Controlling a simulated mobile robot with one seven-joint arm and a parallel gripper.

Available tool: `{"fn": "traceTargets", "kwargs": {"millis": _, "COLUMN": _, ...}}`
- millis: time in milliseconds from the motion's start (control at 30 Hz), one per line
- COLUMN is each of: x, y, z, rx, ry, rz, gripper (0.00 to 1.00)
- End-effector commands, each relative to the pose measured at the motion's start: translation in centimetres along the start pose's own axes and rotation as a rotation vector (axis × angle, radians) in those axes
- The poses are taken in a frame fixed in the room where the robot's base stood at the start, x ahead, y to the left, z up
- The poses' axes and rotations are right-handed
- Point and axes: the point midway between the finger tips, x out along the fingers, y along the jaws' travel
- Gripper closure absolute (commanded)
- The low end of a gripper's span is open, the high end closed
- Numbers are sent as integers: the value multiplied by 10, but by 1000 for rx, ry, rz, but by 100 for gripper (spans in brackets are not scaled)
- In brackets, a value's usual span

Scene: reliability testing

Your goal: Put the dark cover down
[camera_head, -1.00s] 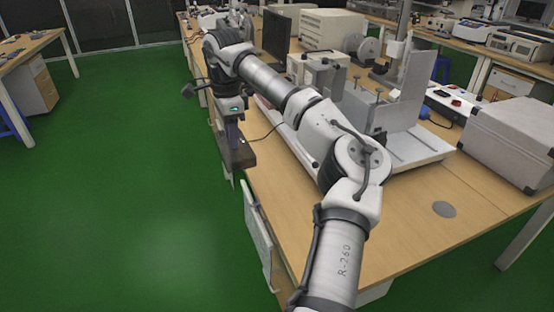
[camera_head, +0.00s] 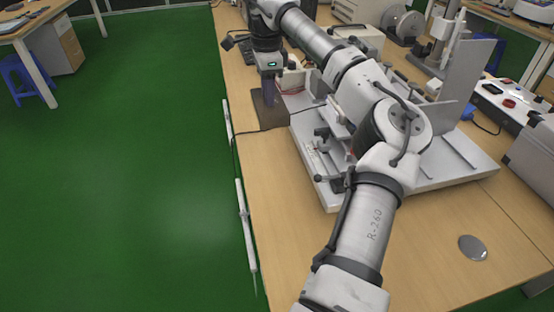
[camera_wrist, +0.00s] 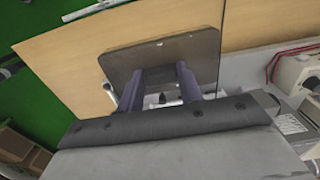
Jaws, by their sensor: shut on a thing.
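The dark cover (camera_head: 268,114) is a flat, dark brown plate. In the head view it is over the wooden table (camera_head: 262,165) near its left edge, beside the grey-white test rig (camera_head: 330,193). My gripper (camera_head: 269,99) points down and is shut on the cover. The part in the grip is largely hidden. I cannot tell whether the cover touches the table.
A dark cable (camera_head: 262,131) runs from the rig over the table edge. White rails (camera_head: 246,222) hang along the table's left side. The front left tabletop is clear. Green floor (camera_head: 120,200) is open on the left.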

Motion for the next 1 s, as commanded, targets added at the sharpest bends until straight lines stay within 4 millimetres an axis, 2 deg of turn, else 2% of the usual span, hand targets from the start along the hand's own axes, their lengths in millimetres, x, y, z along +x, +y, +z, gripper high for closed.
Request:
{"fn": "traceTargets", "kwargs": {"millis": 167, "x": 18, "y": 0, "z": 0, "rx": -1, "ry": -1, "rz": 3, "gripper": 87}}
{"fn": "traceTargets", "kwargs": {"millis": 600, "x": 129, "y": 1, "z": 0, "rx": -1, "ry": -3, "rz": 3, "gripper": 87}}
{"fn": "traceTargets", "kwargs": {"millis": 700, "x": 146, "y": 1, "z": 1, "rx": -1, "ry": -2, "rz": 2, "gripper": 87}}
{"fn": "traceTargets", "kwargs": {"millis": 1000, "x": 171, "y": 1, "z": 1, "rx": -1, "ry": -2, "rz": 2, "gripper": 87}}
